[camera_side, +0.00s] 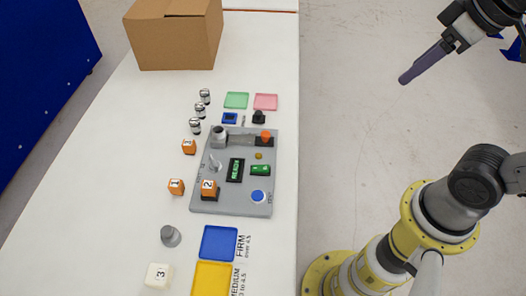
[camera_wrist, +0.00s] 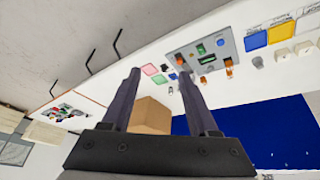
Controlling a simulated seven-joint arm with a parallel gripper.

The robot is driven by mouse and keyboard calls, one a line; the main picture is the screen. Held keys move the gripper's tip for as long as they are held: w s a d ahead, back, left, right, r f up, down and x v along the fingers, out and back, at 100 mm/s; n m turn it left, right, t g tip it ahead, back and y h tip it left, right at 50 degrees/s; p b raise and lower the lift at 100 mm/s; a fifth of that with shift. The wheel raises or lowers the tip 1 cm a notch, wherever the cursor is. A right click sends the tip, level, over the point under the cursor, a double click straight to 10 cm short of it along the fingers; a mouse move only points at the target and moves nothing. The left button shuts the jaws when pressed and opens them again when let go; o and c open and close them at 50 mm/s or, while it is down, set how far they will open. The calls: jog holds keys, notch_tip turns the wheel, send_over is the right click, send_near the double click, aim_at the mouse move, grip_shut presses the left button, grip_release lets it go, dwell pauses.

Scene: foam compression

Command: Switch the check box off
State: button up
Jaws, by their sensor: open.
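The grey box (camera_side: 235,203) lies on the white table. On it are a dark display (camera_side: 236,170) with green letters that seem to read READY, a green switch-like part (camera_side: 260,170), a round blue button (camera_side: 257,196) and a small pale lever (camera_side: 215,163). The switch's position is too small to tell. The box also shows in the wrist view (camera_wrist: 224,67). My gripper (camera_side: 405,78) is high over the floor, right of the table and well away from the box. In the wrist view my gripper (camera_wrist: 159,72) is open, with nothing between its fingers.
An orange block marked 2 (camera_side: 209,185) sits on the box; other blocks (camera_side: 176,187) and a grey cylinder (camera_side: 170,236) stand left. Blue (camera_side: 218,243) and yellow (camera_side: 212,280) trays lie in front. A carton (camera_side: 175,45) stands at the back.

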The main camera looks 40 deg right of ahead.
jog(key=w+a+r+n+g, duration=0.2)
jog(key=w+a+r, duration=0.1)
jog(key=w, duration=0.7)
jog(key=n+g+h, duration=0.3)
jog(key=n+g, duration=0.3)
send_over(260, 168)
jog(key=w+a, duration=0.4)
notch_tip(260, 168, down, 24)
jog(key=x, duration=1.3)
jog(key=shift+f, duration=0.3)
grip_shut()
